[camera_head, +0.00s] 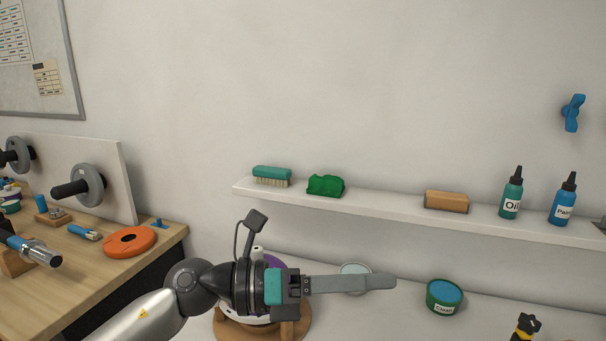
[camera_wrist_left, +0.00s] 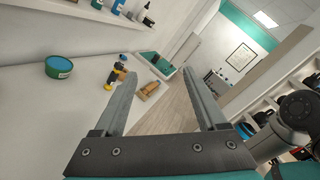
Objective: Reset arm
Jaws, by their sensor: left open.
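My left arm comes in from the lower left in the head view. My left gripper (camera_head: 393,282) points to the right in front of the wall, below the shelf and over the white worktop. From the side its fingers overlap and look like one long grey finger. In the left wrist view the two fingers of the left gripper (camera_wrist_left: 161,75) stand wide apart with nothing between them, so it is open and empty. My right gripper is in neither view.
A white wall shelf (camera_head: 390,213) holds a brush (camera_head: 271,176), a green lump (camera_head: 325,185), a wooden block (camera_head: 446,201) and two bottles (camera_head: 511,195). A round green tub (camera_head: 444,297) stands right of the gripper. A wooden bench (camera_head: 75,264) with an orange disc (camera_head: 129,242) is at left.

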